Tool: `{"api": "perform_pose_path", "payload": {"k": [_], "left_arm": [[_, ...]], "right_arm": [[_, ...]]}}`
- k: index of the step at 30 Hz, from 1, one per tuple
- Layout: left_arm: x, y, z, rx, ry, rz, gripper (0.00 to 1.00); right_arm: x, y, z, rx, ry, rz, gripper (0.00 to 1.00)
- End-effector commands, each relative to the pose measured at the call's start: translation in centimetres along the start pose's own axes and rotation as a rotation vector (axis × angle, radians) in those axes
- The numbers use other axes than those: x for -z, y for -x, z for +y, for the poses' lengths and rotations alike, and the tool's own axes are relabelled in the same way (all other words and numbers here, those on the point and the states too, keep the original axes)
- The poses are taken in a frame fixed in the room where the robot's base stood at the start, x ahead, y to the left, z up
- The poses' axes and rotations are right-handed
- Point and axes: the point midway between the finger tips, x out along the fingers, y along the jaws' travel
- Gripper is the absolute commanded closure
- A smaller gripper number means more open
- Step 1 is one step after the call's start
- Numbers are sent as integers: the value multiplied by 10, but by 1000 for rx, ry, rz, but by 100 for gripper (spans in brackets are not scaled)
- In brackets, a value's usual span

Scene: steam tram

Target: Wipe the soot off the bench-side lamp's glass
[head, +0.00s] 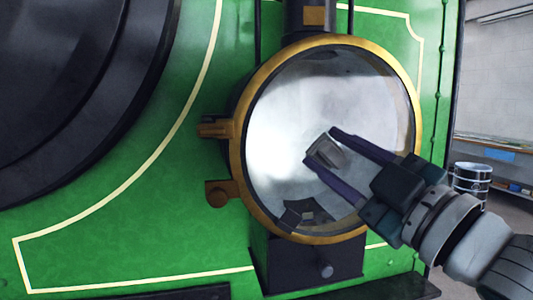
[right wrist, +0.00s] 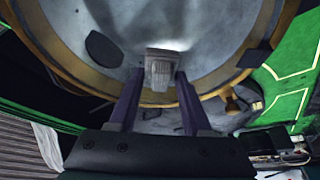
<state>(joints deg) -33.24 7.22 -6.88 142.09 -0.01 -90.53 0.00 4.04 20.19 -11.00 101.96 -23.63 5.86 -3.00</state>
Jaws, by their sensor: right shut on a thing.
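The lamp has a round glass (head: 285,110) in a brass rim (head: 240,165) and is mounted on the green tram front. The glass looks hazy grey at the top and bright with reflection at the left; I cannot tell soot from reflection. My right gripper (head: 321,147) comes from the lower right and is shut on a small grey block or pad. The pad (right wrist: 158,70) is between the two fingertips in the right wrist view, in front of the glass (right wrist: 210,40). I cannot tell whether it touches the glass. My left gripper is not in view.
A brass hinge (head: 214,129) and a brass knob (head: 217,193) stick out left of the lamp. A dark bracket (head: 308,262) sits under it. A metal drum (head: 470,180) and a bench with a blue panel (head: 499,155) are in the right background.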

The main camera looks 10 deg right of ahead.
Motion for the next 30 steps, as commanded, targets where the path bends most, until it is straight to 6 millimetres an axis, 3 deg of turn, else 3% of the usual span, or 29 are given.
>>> {"api": "perform_pose_path", "payload": {"k": [19,30], "left_arm": [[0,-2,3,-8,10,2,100],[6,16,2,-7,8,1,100]], "right_arm": [[-31,10,30,0,1,-2,96],[-19,7,45,-1,-1,-1,96]]}}
